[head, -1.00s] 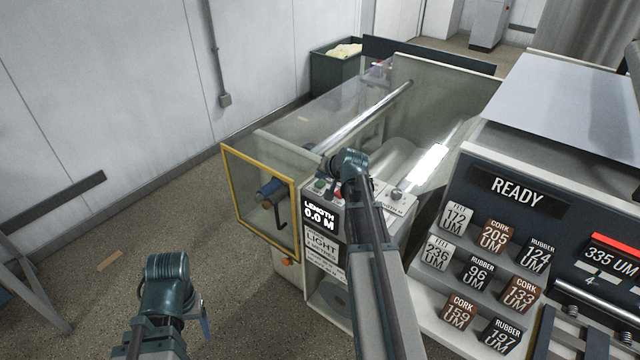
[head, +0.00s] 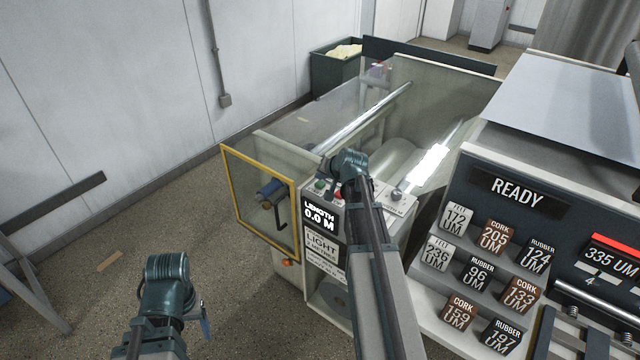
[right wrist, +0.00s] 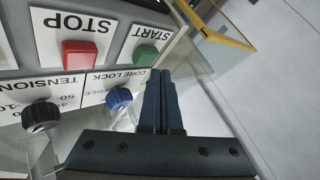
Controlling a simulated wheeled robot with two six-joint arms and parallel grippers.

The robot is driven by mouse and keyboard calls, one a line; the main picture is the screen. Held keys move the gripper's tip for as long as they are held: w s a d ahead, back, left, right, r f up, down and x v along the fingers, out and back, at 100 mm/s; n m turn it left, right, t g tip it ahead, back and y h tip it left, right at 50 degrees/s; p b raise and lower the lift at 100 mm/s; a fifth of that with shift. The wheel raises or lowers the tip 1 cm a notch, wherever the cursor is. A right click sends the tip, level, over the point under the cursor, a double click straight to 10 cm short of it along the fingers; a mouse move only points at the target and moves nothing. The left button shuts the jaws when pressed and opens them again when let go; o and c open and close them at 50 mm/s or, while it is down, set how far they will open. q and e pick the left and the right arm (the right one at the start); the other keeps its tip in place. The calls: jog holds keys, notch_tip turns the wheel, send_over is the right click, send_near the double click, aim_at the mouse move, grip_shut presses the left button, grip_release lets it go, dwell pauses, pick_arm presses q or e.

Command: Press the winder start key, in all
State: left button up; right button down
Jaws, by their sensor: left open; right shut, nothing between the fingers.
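The green start key (right wrist: 146,55) sits on a white plate marked START in the right wrist view. It also shows small on the winder's panel in the head view (head: 320,185). My right gripper (right wrist: 161,72) is shut and empty, its fingertips close below the green key in the picture; I cannot tell whether they touch it. In the head view my right wrist hides the fingers. The winder display (head: 319,216) reads LENGTH 0.0 M. My left gripper (head: 204,318) is open, away from the winder at lower left; its fingers are mostly hidden.
A red stop key (right wrist: 80,54), a blue core lock knob (right wrist: 119,98) and a black tension knob (right wrist: 41,116) share the panel. A yellow-framed clear guard (head: 229,178) stands left of it. Labelled blocks (head: 497,236) fill a rack at right, under a READY sign (head: 517,191).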

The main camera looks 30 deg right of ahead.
dwell(0.6)
jog(key=shift+f+b, duration=0.4)
jog(key=shift+b, duration=0.05)
